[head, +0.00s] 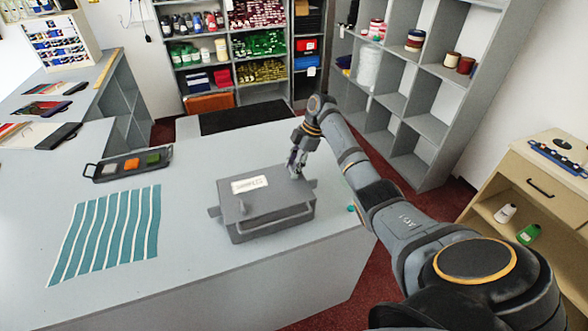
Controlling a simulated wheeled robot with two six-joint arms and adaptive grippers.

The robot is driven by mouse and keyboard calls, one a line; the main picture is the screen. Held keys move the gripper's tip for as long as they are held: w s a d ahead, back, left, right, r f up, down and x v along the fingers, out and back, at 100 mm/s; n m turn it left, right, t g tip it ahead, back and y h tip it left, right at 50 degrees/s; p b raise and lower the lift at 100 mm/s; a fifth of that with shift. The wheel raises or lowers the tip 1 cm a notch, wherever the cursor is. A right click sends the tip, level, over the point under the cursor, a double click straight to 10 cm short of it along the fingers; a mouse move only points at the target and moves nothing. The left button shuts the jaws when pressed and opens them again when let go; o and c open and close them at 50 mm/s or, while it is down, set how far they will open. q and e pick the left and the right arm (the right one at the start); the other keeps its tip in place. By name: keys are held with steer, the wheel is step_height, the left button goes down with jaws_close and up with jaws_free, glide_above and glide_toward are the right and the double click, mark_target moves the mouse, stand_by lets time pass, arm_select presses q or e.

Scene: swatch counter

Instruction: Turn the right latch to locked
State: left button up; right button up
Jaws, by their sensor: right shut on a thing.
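A grey lidded box (268,202) with a white label (250,184) on its lid stands near the front edge of the counter. A bar handle shows on its front. A small upright piece, perhaps the left latch (242,207), shows at the left front of the lid. My right gripper (296,174) points down at the right end of the lid and is shut on the right latch there. The fingers hide most of that latch, so its angle cannot be told. My left gripper is not in view.
A striped teal cloth (108,232) lies flat left of the box. A dark tray (128,165) with coloured swatches lies behind it. A small teal item (351,208) is at the counter's right edge. Shelves (398,103) stand behind my right arm.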

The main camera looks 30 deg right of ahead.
stand_by(0.3)
steer(key=o, duration=1.1)
steer(key=shift+o, duration=0.2)
steer(key=shift+d+r, duration=0.2)
steer(key=shift+r, duration=0.2)
steer(key=v, duration=0.6)
steer(key=shift+r, duration=0.35)
steer(key=shift+d, duration=0.1)
